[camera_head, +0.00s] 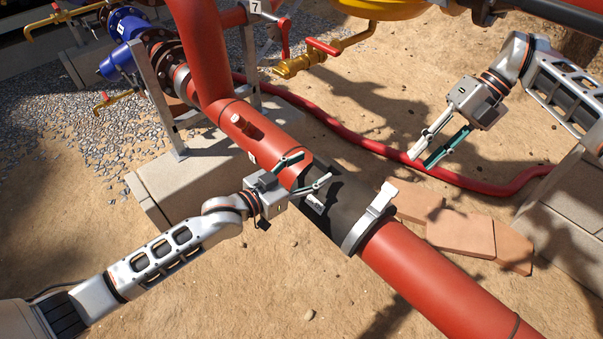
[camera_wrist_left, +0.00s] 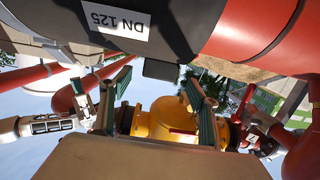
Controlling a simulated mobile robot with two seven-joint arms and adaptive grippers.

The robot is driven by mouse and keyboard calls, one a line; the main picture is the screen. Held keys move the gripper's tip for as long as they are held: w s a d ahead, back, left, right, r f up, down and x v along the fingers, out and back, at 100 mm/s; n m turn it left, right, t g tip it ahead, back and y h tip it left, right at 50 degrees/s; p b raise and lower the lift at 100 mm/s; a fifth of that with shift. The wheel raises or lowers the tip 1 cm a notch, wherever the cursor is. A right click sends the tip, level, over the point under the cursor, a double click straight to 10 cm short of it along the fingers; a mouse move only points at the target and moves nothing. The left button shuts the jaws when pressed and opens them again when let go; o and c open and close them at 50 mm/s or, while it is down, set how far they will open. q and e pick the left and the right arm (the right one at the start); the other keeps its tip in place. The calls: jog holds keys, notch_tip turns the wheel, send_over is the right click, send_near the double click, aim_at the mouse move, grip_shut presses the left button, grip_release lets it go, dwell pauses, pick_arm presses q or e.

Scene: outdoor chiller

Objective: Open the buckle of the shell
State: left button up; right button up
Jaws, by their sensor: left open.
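A dark grey shell (camera_head: 345,205) wraps the red pipe in the middle of the head view. A silver metal band with a raised lever-like buckle (camera_head: 382,201) sits at its right end. The shell also fills the top of the left wrist view (camera_wrist_left: 195,25), with a white "DN 125" label (camera_wrist_left: 115,20) and a dark tab (camera_wrist_left: 160,70) at its edge. My left gripper (camera_head: 308,171) is open and empty at the left end of the shell; whether it touches is unclear. It also shows in the left wrist view (camera_wrist_left: 158,95). My right gripper (camera_head: 421,160) is open and empty, away from the pipe.
The red pipe (camera_head: 425,275) runs diagonally across the sandy ground. A red hose (camera_head: 360,140) and terracotta slabs (camera_head: 465,232) lie behind it. A blue valve (camera_head: 125,60), a yellow valve (camera_head: 300,64) and a concrete block (camera_head: 155,200) stand around. The front ground is clear.

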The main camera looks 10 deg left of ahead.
pick_arm(q)
jog(key=shift+x, duration=2.3)
jog(key=c, duration=1.4)
pick_arm(e)
jog(key=shift+o, duration=1)
jog(key=n+t+y, duration=0.3)
jog(key=n+y, duration=0.2)
jog(key=y, duration=0.1)
send_near(384, 197)
jog(key=shift+w+a+f, duration=0.2)
jog(key=shift+a+f, duration=0.35)
jog(key=shift+a, duration=0.4)
jog(key=shift+w+a+f, duration=0.2)
jog(key=shift+a+f, duration=0.35)
jog(key=shift+a, duration=0.4)
jog(key=shift+w+a+f, duration=0.2)
jog(key=shift+a+f, duration=0.35)
jog(key=shift+a, duration=0.4)
